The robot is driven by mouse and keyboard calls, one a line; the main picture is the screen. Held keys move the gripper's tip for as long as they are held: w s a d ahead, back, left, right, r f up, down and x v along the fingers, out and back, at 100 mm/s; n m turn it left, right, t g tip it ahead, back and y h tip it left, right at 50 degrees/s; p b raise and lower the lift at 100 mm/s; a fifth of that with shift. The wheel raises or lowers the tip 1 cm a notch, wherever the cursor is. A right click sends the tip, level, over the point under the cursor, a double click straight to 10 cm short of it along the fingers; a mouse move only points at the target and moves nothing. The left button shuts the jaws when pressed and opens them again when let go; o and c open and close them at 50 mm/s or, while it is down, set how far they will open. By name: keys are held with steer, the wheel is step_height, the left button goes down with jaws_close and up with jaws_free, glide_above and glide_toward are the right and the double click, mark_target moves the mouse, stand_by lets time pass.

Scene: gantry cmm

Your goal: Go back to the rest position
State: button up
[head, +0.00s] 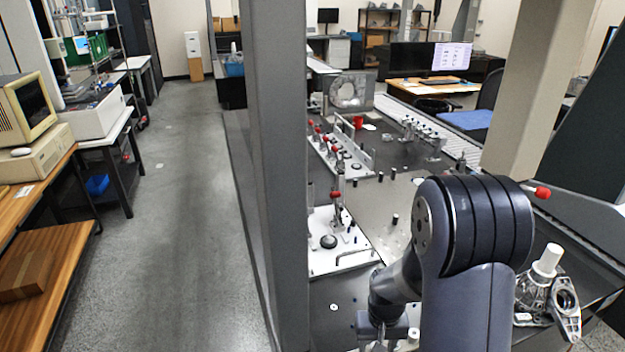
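My dark grey arm fills the lower right of the head view, bent over the dark table of the measuring machine. The arm's end reaches down toward the table at the bottom edge of the picture. My gripper's fingers are below the picture or hidden by the arm, so I cannot see them or anything they may hold.
A grey upright post (278,160) stands close in front. A white fixture plate (330,262) with red-handled clamps is left of my arm. A metal casting (563,297) with a white cylinder (547,259) stands at right. The floor aisle (175,220) at left is clear.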

steer(key=shift+r+n, duration=0.15)
steer(key=shift+n, duration=0.85)
